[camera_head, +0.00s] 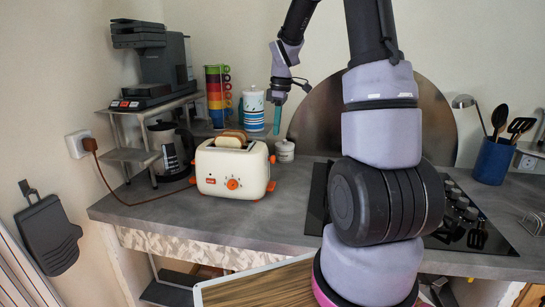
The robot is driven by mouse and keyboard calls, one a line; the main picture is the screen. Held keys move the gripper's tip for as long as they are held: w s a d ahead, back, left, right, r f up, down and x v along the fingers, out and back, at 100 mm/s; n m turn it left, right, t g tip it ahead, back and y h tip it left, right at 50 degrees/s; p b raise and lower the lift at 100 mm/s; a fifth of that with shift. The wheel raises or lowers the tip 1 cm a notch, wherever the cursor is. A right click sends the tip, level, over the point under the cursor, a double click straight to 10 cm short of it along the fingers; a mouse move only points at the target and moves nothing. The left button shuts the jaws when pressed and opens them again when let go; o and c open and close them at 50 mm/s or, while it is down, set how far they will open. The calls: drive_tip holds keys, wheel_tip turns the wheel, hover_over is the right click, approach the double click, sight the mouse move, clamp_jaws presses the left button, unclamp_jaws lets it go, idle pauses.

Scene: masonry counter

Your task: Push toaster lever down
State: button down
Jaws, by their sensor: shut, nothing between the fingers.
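The toaster (231,172) is cream with orange feet and an orange dial, and stands on the grey counter with bread (230,141) showing in its top. An orange lever (271,186) sticks out low on its right side, with another orange part above it. My gripper (277,128) hangs from the arm above and to the right of the toaster. Its teal fingers point down and are shut and empty. In the picture they are apart from the lever.
A white lidded pot (285,151) stands right of the toaster. Striped canisters (253,112) and stacked coloured cups (217,92) stand behind it. A coffee machine (152,63) sits on a shelf at left, above a kettle (168,152). A brown cord (120,192) runs to the wall socket. The counter's front (270,222) is clear.

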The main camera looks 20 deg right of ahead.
idle(0.3)
hover_over(275, 162)
drive_tip(key=w, duration=0.1)
drive_tip(key=shift+d+f, duration=0.1)
drive_tip(key=shift+f, duration=3.35)
drive_tip(key=shift+w+f, duration=0.1)
drive_tip(key=shift+f, duration=3.1)
drive_tip(key=shift+d+r, duration=0.1)
drive_tip(key=shift+s+d+r, duration=0.25)
drive_tip(key=shift+s+d, duration=0.15)
drive_tip(key=shift+d, duration=0.2)
drive_tip(key=shift+s+d+r, duration=0.2)
drive_tip(key=shift+s+d, duration=0.2)
drive_tip(key=shift+d, duration=0.15)
